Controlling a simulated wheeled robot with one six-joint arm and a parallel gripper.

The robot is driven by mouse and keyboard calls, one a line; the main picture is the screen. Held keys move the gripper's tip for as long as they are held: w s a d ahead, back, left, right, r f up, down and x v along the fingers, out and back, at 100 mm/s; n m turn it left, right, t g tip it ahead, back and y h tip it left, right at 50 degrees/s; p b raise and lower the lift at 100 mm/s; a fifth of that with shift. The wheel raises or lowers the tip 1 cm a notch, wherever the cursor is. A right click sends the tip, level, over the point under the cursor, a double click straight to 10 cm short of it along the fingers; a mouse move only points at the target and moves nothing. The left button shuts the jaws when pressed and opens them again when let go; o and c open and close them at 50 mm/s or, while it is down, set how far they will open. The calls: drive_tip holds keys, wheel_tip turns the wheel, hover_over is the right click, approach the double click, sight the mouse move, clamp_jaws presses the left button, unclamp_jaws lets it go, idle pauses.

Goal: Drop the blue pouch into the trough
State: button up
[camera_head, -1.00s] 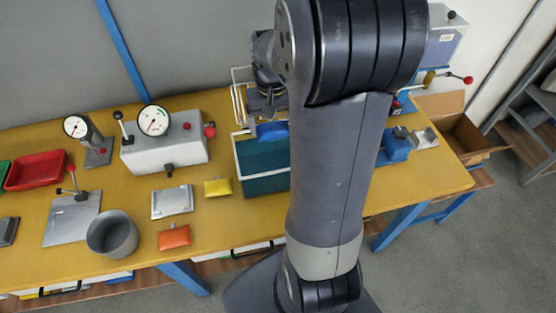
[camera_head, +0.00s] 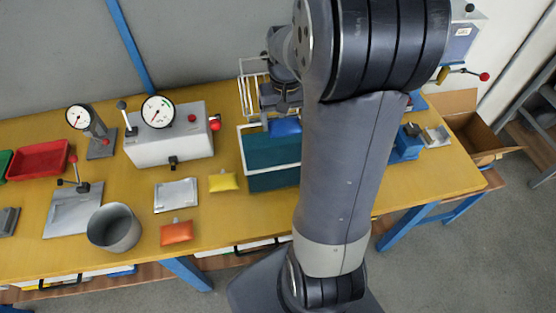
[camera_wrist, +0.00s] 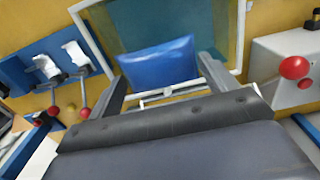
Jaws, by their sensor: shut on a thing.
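The blue pouch (camera_head: 285,127) is held by my gripper (camera_head: 280,113) over the trough. The trough is a teal bin (camera_head: 272,180) with a white rim on the yellow bench. My arm hides the trough's right side in the head view. In the wrist view the pouch (camera_wrist: 158,63) sits between the two fingers of my gripper (camera_wrist: 160,82), which is shut on it. The trough's pale rim (camera_wrist: 242,30) and teal inside show behind the pouch. I cannot tell the pouch's exact height over the rim.
A yellow pouch (camera_head: 222,181) and an orange pouch (camera_head: 176,232) lie left of the trough. A grey gauge box (camera_head: 168,146) with red knobs stands close by on the left. A white wire rack (camera_head: 248,92) rises behind the trough. Blue fixtures (camera_head: 407,146) stand to the right.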

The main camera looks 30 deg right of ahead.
wheel_tip(320, 180, down, 4)
drive_tip(key=shift+s+r+b, duration=0.1)
drive_tip(key=shift+r+b, duration=0.15)
drive_tip(key=shift+b, duration=0.75)
drive_tip(key=o, duration=1.2)
drive_tip(key=shift+c, duration=0.2)
drive_tip(key=shift+r, duration=0.2)
wheel_tip(320, 180, up, 11)
drive_tip(key=shift+f, duration=0.2)
